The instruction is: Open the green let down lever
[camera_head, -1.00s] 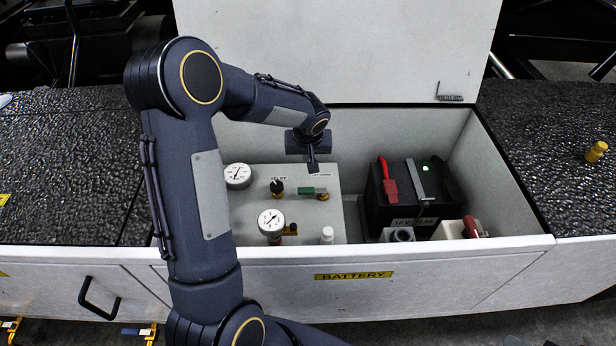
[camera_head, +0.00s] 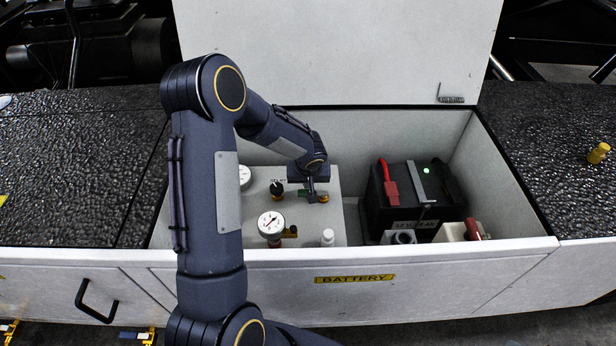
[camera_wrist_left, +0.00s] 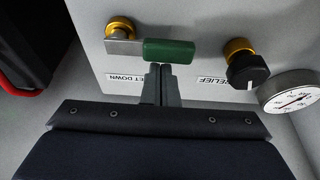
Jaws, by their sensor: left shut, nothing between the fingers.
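The green let down lever (camera_wrist_left: 168,50) lies crosswise on the pale panel in the left wrist view, with its metal arm fixed to a brass fitting (camera_wrist_left: 120,28). In the head view, the lever (camera_head: 306,194) is partly hidden by my left gripper (camera_head: 312,198). In the left wrist view, my left gripper (camera_wrist_left: 159,68) is shut and empty, its fingertips right at the lever's edge. I cannot tell if they touch it. A "LET DOWN" label is partly covered by the fingers. My right gripper is not in view.
A black relief knob (camera_wrist_left: 247,70) and a gauge (camera_wrist_left: 290,92) sit beside the lever. Another gauge (camera_head: 271,223) and a white cap (camera_head: 327,237) stand nearer the front wall. A black battery (camera_head: 410,200) with a red clamp is to the right. The box lid (camera_head: 340,50) is raised behind.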

